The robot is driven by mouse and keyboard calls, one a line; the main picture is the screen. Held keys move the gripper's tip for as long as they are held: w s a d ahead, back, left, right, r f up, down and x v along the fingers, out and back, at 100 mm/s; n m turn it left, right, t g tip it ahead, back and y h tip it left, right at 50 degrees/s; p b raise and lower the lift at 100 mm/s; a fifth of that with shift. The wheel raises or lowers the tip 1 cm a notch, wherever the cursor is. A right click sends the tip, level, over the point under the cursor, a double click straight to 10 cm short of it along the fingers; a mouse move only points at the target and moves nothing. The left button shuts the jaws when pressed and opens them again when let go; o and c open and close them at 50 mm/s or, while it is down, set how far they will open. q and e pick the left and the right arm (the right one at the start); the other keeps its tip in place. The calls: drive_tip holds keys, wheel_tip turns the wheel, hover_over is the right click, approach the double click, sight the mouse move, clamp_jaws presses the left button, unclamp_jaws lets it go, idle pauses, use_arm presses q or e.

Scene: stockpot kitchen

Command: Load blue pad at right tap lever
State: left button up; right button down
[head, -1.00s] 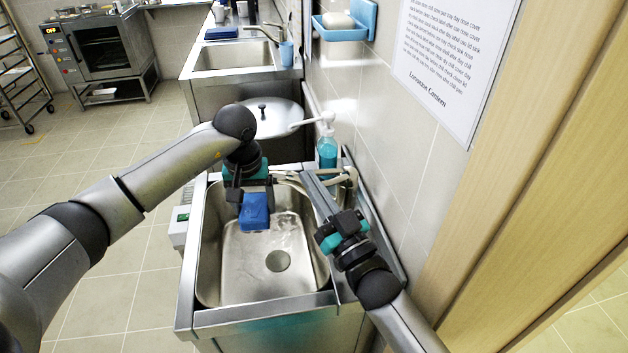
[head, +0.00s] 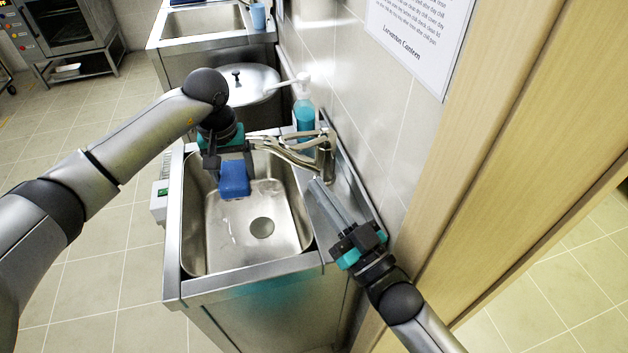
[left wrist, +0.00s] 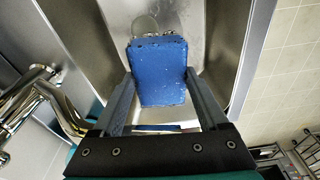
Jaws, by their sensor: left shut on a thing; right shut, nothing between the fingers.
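A blue pad (head: 234,180) hangs over the near sink basin, held in my left gripper (head: 228,162). In the left wrist view the blue pad (left wrist: 158,72) sits between the two fingers, with the basin behind it. The tap (head: 300,150) stands at the basin's right back, with its spout reaching left over the basin. Its lever parts are close together and hard to tell apart. My right gripper (head: 322,190) is shut and empty, its fingers pointing toward the tap from the near right, over the sink's right rim. I cannot tell whether it touches the tap.
The near sink (head: 262,262) has an empty steel basin. A blue soap bottle (head: 304,112) stands behind the tap by the tiled wall. A lidded pot (head: 250,82) is beyond the sink. A wooden door frame (head: 480,140) closes off the right side.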

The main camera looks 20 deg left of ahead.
use_arm(q)
drive_tip(key=shift+s+d+p, duration=0.6)
drive_tip(key=shift+s+d, duration=0.2)
drive_tip(key=shift+s+d+p, duration=0.9)
drive_tip(key=shift+s+d, duration=1.05)
drive_tip(key=shift+d, duration=0.15)
drive_tip(key=s+d+r+p, duration=0.3)
drive_tip(key=r, duration=0.1)
drive_tip(key=shift+s+d+p, duration=0.2)
drive_tip(key=shift+d+p, duration=0.15)
drive_tip(key=shift+p, duration=0.05)
idle(0.9)
